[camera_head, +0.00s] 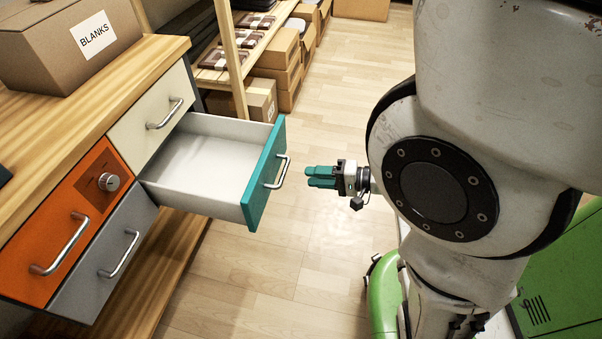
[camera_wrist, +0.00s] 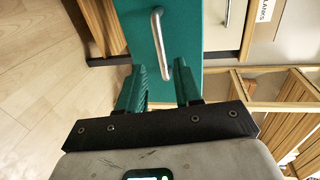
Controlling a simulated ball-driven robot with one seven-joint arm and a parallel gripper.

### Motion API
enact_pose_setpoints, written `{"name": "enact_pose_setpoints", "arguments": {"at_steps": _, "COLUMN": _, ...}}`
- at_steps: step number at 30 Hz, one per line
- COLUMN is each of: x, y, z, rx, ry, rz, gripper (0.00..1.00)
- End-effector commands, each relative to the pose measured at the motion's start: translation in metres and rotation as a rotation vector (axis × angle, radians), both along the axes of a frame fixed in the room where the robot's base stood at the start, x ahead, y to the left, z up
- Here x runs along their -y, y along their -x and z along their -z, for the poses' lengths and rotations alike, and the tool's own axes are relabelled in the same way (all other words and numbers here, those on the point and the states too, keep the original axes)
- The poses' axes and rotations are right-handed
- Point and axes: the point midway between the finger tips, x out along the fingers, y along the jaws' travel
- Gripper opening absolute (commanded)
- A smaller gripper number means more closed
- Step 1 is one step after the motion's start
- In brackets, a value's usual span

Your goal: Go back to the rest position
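My gripper (camera_head: 308,176) has teal fingers and points at the open drawer's front. In the wrist view my gripper (camera_wrist: 160,68) is open, with a clear gap between its fingers and nothing held. The drawer's metal handle (camera_head: 281,172) is a short way in front of the fingertips, apart from them. In the wrist view the handle (camera_wrist: 158,45) lies ahead of the gap between the fingers. The teal-fronted drawer (camera_head: 264,178) is pulled well out of the cabinet, and its white inside looks empty.
An orange panel (camera_head: 75,226) with a knob, a grey drawer (camera_head: 104,267) and a cream drawer (camera_head: 150,112) are closed. A box marked BLANKS (camera_head: 70,45) stands on the wooden worktop (camera_head: 150,60). Shelves with cartons (camera_head: 275,55) stand behind. The floor (camera_head: 330,100) beyond my gripper is clear.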

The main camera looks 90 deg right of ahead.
Motion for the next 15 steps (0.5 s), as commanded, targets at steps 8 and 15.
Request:
{"name": "enact_pose_setpoints", "arguments": {"at_steps": 8, "x": -0.0031, "y": 0.0113, "z": -0.0022, "rx": 0.0, "ry": 0.0, "rz": -0.001, "gripper": 0.34}}
{"name": "enact_pose_setpoints", "arguments": {"at_steps": 15, "x": -0.0031, "y": 0.011, "z": -0.002, "rx": 0.0, "ry": 0.0, "rz": -0.001, "gripper": 0.34}}
